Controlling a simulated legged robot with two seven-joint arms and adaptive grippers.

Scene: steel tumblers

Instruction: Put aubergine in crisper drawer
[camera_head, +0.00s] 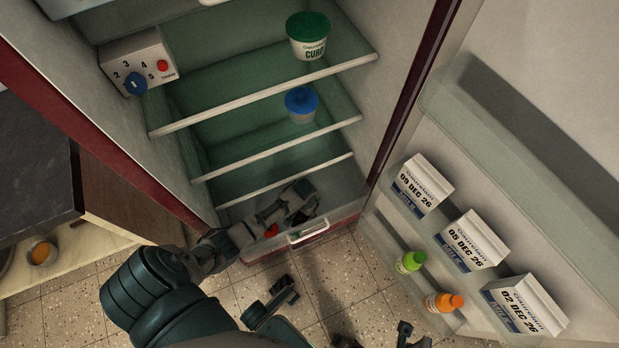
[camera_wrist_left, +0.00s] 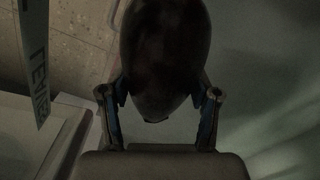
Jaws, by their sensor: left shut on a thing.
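The aubergine (camera_wrist_left: 165,60), dark and glossy, fills the upper middle of the left wrist view. My left gripper (camera_wrist_left: 162,95) is shut on it, with a finger on either side near its lower end. In the head view my left gripper (camera_head: 292,208) is low in the fridge, over the crisper drawer, and the aubergine is hard to make out there in shadow. The crisper drawer (camera_head: 308,232), with a pale handle, appears pulled out at the bottom of the fridge. A small red thing (camera_head: 271,230) shows beside the gripper. Dark parts, perhaps my right gripper, show at the bottom edge.
Fridge shelves above hold a green-lidded tub (camera_head: 308,38) and a blue-lidded tub (camera_head: 301,104). A dial box (camera_head: 138,62) is at upper left. The open door (camera_head: 545,165) on the right carries cartons (camera_head: 470,242) and small bottles (camera_head: 410,261). A counter (camera_head: 38,170) stands left.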

